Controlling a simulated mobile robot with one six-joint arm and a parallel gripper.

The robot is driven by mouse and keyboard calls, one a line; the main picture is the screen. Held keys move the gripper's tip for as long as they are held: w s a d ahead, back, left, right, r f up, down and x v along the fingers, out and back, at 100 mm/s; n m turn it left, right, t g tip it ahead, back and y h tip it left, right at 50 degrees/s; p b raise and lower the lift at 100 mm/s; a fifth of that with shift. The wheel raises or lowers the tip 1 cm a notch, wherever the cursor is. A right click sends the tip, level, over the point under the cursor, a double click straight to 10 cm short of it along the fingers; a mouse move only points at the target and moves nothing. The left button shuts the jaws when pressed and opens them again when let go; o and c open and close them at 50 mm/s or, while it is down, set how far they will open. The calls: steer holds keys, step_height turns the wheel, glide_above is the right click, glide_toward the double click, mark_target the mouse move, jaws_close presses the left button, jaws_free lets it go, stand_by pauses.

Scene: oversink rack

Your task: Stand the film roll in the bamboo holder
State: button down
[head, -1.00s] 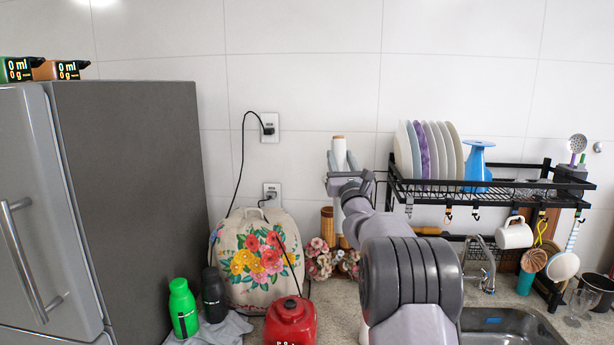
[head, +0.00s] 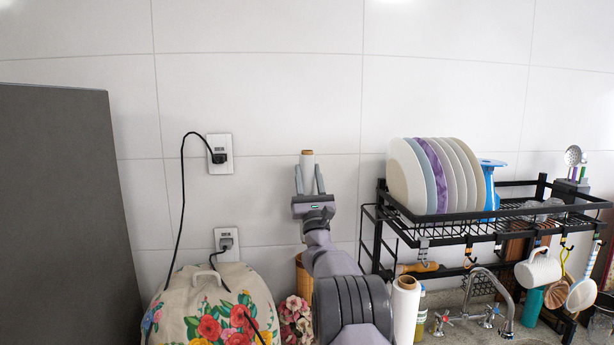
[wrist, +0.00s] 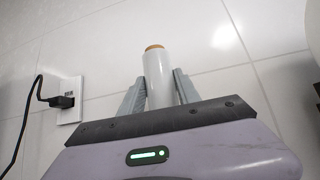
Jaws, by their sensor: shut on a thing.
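The film roll (head: 307,172) is a white upright cylinder with a brown core end on top. My gripper (head: 309,182) is shut on it, one finger on each side, and holds it high in front of the tiled wall. The wrist view also shows the roll (wrist: 158,74) upright between the fingers of my gripper (wrist: 160,90). Its lower end is hidden behind the gripper body. The bamboo holder (head: 302,276) is a tan cylinder on the counter at the back, below the roll in the picture. My arm hides part of it, and I cannot see inside.
A floral cover (head: 212,310) stands left of the holder, with dried flowers (head: 293,318) close by. Another white roll (head: 404,312) stands right of my arm. The black rack (head: 470,228) with plates is at the right. Outlets with cords (head: 220,153) are on the wall.

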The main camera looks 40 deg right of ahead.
mark_target(308, 193)
steer(key=shift+w+f+b, duration=0.15)
steer(key=shift+f+b, duration=0.9)
steer(key=shift+f, duration=1)
step_height(308, 193, down, 19)
steer(key=b, duration=1.1)
steer(key=shift+b, duration=0.4)
steer(key=shift+r, duration=0.15)
steer(key=c, duration=0.8)
jaws_free()
